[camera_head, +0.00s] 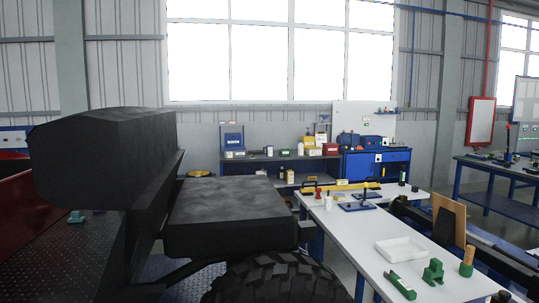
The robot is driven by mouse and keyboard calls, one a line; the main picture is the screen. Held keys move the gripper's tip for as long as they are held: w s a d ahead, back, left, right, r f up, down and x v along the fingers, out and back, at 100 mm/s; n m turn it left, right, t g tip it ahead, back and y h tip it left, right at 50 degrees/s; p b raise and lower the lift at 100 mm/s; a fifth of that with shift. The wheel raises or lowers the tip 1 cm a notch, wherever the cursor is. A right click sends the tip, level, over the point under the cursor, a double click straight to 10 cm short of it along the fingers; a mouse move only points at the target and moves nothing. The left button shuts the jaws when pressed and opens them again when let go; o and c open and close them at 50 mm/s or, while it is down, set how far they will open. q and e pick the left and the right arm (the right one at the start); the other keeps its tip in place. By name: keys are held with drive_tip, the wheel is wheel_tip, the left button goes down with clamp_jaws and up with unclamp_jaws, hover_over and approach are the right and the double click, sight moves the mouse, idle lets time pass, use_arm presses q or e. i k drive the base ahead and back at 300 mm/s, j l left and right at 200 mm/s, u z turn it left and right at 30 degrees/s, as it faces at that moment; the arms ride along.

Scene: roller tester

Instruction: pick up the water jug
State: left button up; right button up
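I cannot make out a water jug for certain. A small white bottle (328,202) stands upright on the white-topped table (350,232), near its left edge; it is too small to identify further. Neither of my grippers can be made out in the head view, and no arm visibly reaches in from the left.
A large black padded seat (225,212) and a treaded tire (275,280) fill the left and middle foreground. The table holds a white tray (400,250), green tools (433,271) and a yellow level (345,186). A blue workbench (377,163) stands behind.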

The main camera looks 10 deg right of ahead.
sight(268, 153)
drive_tip(key=i+l+z, duration=0.15)
drive_tip(key=l+z, duration=0.3)
drive_tip(key=l, duration=0.2)
drive_tip(key=i+l+z, duration=0.2)
drive_tip(key=l+z, duration=0.3)
drive_tip(key=l, duration=0.15)
drive_tip(key=i+l+z, duration=0.75)
drive_tip(key=l+z, duration=0.15)
drive_tip(key=i+l+z, duration=0.3)
drive_tip(key=z, duration=0.15)
drive_tip(key=i+z, duration=0.5)
drive_tip(key=i+u, duration=0.1)
drive_tip(key=i, duration=0.7)
drive_tip(key=i+l, duration=0.15)
drive_tip(key=i, duration=0.65)
drive_tip(key=i+u, duration=0.15)
drive_tip(key=i, duration=0.65)
drive_tip(key=i+j+u, duration=0.1)
drive_tip(key=i+u, duration=0.65)
drive_tip(key=i+l+u, duration=0.15)
drive_tip(key=i+u, duration=0.25)
drive_tip(key=i+l+u, duration=0.2)
drive_tip(key=u, duration=0.15)
drive_tip(key=i+j+u, duration=0.2)
drive_tip(key=i+u, duration=0.6)
drive_tip(key=i, duration=0.25)
drive_tip(key=i+l+u, duration=0.15)
drive_tip(key=i+u, duration=0.25)
drive_tip(key=i, duration=2.55)
